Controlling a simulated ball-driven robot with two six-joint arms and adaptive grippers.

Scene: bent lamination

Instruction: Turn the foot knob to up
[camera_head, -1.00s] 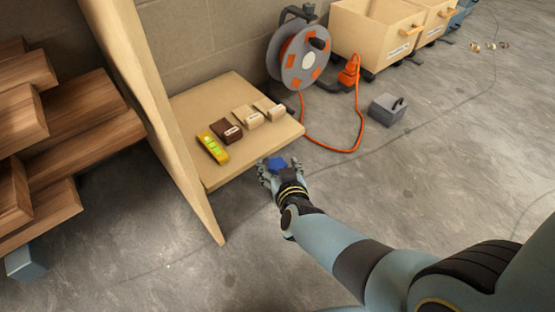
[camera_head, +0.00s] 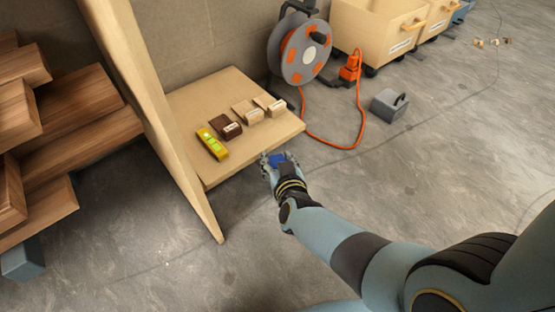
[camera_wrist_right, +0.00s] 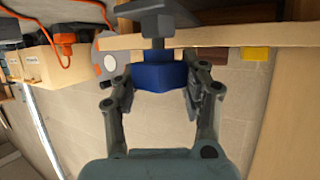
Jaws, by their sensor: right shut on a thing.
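The blue foot knob (camera_head: 277,160) is at the front edge of the wooden shelf board (camera_head: 233,173). My right gripper (camera_head: 279,157) reaches it from the front, with its fingers on either side of it. In the right wrist view the blue knob (camera_wrist_right: 160,77) sits between the two fingers of my right gripper (camera_wrist_right: 162,84), which is shut on it. A dark grey foot piece (camera_wrist_right: 157,22) stands beyond the knob, across the board's edge. The fingers hide part of the knob, and I cannot read its setting. My left gripper is not in view.
A yellow level (camera_head: 212,144) and several small labelled blocks (camera_head: 247,112) lie on the board. A tall wooden panel (camera_head: 150,110) stands at its left. A cable reel (camera_head: 299,55) with an orange cord (camera_head: 330,143) stands behind. The floor at right is mostly clear.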

